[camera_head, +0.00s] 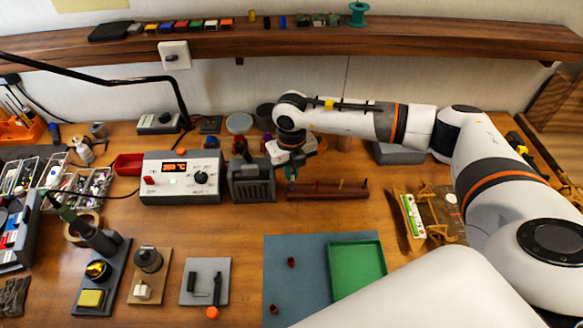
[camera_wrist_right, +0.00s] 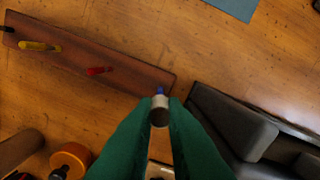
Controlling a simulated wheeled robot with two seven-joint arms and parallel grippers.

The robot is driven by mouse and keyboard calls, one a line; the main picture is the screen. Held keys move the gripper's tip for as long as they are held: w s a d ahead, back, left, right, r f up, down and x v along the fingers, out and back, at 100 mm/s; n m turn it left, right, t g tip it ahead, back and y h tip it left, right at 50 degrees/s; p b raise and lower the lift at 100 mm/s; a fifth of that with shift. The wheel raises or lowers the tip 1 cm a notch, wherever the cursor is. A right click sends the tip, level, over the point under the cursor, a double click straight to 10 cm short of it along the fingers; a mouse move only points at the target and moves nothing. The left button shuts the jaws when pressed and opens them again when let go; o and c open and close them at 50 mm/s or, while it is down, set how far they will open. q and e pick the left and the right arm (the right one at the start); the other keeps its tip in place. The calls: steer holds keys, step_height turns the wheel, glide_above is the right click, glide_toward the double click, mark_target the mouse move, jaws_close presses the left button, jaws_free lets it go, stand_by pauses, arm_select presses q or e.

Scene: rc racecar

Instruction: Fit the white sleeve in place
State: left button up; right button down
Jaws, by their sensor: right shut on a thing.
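I cannot tell whether the piece touches or surrounds the blue tip. Yellow (camera_wrist_right: 39,46) and red (camera_wrist_right: 98,71) pegs stand along the block. My left gripper is not in view.
A grey soldering station (camera_head: 181,178) and a dark slotted holder (camera_head: 251,180) stand left of the block. A blue mat (camera_head: 292,260) with a green tray (camera_head: 357,268) lies in front. The table between block and mat is clear.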

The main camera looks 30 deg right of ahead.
mark_target(292, 182)
stand_by(0.4)
steer(key=shift+f+b, duration=0.15)
steer(key=shift+b, duration=0.25)
stand_by(0.9)
steer(key=shift+f, duration=0.25)
steer(key=shift+f+b, duration=1.8)
steer(key=shift+f, duration=0.1)
steer(key=c, duration=1)
jaws_free()
steer(key=shift+r, duration=0.1)
steer(key=shift+r, duration=0.1)
steer(key=shift+r+p, duration=2.85)
steer(key=shift+r, duration=1.6)
